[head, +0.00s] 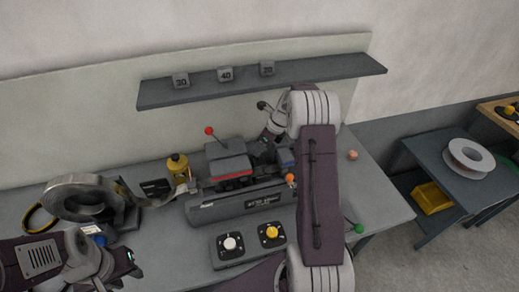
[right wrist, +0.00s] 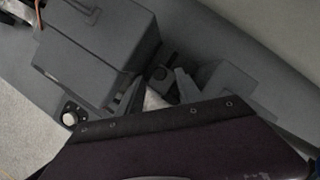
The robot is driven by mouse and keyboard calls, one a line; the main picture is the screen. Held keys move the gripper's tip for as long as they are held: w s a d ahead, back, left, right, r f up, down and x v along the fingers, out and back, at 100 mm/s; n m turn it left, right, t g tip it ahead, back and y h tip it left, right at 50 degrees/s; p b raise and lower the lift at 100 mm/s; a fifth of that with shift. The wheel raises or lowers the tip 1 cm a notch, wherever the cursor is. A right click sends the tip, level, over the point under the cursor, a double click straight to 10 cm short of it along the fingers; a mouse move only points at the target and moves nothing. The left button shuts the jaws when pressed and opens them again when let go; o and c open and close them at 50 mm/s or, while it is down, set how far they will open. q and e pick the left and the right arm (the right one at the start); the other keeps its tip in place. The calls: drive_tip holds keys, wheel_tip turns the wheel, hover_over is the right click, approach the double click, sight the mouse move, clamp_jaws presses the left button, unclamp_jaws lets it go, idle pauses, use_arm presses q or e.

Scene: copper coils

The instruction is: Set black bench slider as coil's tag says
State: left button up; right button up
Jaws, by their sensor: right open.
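A metal coil (head: 72,203) stands at the left of the bench in the head view. A small blue and white label (head: 93,231) shows below it; its writing is too small to read. I cannot pick out the black slider for certain. A small dark block (right wrist: 160,74) shows by the grey machine in the right wrist view, near my right gripper (right wrist: 158,93), which is open. In the head view that gripper is mostly hidden by my arm. My left gripper (head: 124,260) is at the lower left, below the coil; its jaws are not clear.
A machine (head: 228,160) with a red-knobbed lever stands mid-bench. Two control boxes, with a white knob (head: 230,243) and a yellow knob (head: 271,232), lie in front. A yellow bottle (head: 178,167) stands left of it. Numbered blocks sit on the wall shelf (head: 320,70).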

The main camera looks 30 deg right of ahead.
sight(260, 159)
drive_tip(key=x, duration=0.2)
drive_tip(key=shift+w+f, duration=0.15)
drive_tip(key=shift+f, duration=0.15)
drive_tip(key=shift+a+f, duration=0.15)
drive_tip(key=shift+f, duration=0.1)
drive_tip(key=shift+c, duration=0.3)
clamp_jaws()
drive_tip(key=shift+r, duration=0.1)
idle(0.6)
